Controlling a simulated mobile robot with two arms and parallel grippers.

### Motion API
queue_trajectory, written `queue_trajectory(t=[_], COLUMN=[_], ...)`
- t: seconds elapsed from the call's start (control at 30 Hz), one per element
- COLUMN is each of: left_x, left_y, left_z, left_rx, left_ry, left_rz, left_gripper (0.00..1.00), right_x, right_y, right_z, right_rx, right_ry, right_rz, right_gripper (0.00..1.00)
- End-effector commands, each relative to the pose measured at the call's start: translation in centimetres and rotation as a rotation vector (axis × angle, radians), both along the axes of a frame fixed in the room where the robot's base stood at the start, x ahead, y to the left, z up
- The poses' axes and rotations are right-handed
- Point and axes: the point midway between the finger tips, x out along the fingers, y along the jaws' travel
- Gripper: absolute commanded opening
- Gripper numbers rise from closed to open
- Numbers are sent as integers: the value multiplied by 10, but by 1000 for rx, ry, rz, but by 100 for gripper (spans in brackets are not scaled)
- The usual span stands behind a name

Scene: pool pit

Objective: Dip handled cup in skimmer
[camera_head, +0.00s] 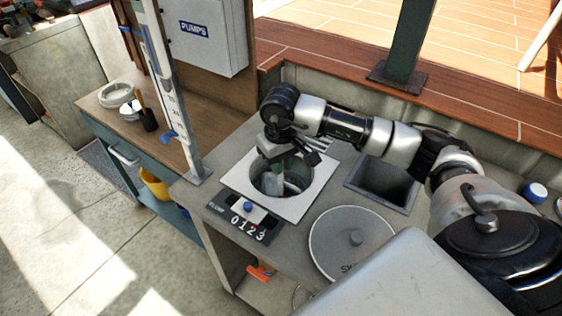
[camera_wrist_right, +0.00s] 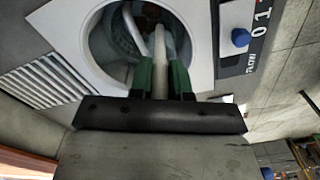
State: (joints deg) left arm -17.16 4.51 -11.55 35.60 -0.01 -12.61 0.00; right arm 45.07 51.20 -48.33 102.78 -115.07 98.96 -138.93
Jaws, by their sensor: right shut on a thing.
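The skimmer is a round well in a square white plate (camera_head: 316,180) set in the grey counter, and the plate also fills the top of the right wrist view (camera_wrist_right: 62,24). My right gripper (camera_head: 280,162) points down over the well. In the right wrist view its green-padded fingers (camera_wrist_right: 160,82) are shut on a pale upright piece, which looks like the handle of the cup (camera_wrist_right: 159,50). The cup's greyish body (camera_head: 272,186) shows below the fingers inside the well's mouth. Its lower part and any water level are hard to make out. My left gripper is out of view.
A flow panel (camera_head: 240,222) with a blue knob and digits lies in front of the skimmer. A round grey lid (camera_head: 350,245) lies to the right, near a square recess (camera_head: 385,188). A white measuring post (camera_head: 172,90) stands at left.

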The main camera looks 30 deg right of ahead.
Motion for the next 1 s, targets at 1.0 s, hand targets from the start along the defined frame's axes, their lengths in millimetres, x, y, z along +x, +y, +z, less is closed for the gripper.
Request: queue_trajectory(t=[1.0], left_x=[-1], left_y=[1], left_z=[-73], left_rx=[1], left_ry=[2], left_rz=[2], left_gripper=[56], right_x=[0], right_y=[0], right_z=[-75], right_rx=[0], right_ry=[0], right_rz=[-1], right_gripper=[0])
